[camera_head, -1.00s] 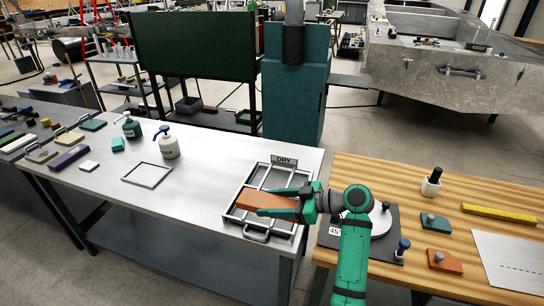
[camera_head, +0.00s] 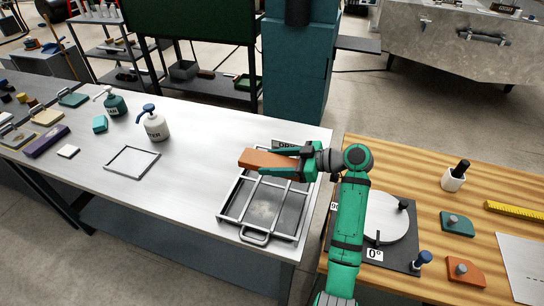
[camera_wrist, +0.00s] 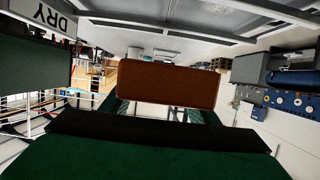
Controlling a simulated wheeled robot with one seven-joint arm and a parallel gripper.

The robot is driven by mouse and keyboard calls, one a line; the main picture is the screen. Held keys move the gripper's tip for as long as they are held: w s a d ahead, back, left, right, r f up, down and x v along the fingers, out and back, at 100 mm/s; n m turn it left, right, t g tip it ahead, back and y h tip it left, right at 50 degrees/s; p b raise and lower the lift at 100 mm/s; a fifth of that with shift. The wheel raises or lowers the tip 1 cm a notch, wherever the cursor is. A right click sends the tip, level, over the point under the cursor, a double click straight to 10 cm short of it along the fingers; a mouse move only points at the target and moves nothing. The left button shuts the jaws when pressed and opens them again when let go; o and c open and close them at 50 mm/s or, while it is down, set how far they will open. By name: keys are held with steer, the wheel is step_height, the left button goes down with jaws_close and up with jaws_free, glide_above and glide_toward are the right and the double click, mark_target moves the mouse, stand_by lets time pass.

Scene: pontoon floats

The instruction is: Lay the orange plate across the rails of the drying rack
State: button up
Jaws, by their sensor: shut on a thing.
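The orange plate (camera_head: 258,160) is a flat block held level over the far-left end of the drying rack (camera_head: 230,204). My gripper (camera_head: 284,162) is shut on it, with one green finger on each long side. The rack is a metal frame with crossing rails and a front handle, lying at the table's right end. The plate seems to be above the rails, apart from them; the exact gap is unclear. In the wrist view the plate (camera_wrist: 168,85) fills the middle, with rack bars along the top edge. My gripper partly hides the DRY sign.
Two pump bottles, one white (camera_head: 154,124) and one teal (camera_head: 115,102), stand to the left. A square metal frame (camera_head: 132,162) lies on the grey table. On the right, a wooden bench (camera_head: 440,210) holds a round turntable (camera_head: 383,222).

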steer(key=shift+s+f, duration=0.1)
steer(key=shift+f, duration=2.95)
steer(key=shift+f, duration=0.6)
steer(key=o, duration=1.1)
steer(key=shift+o, duration=0.2)
steer(key=v, duration=1.1)
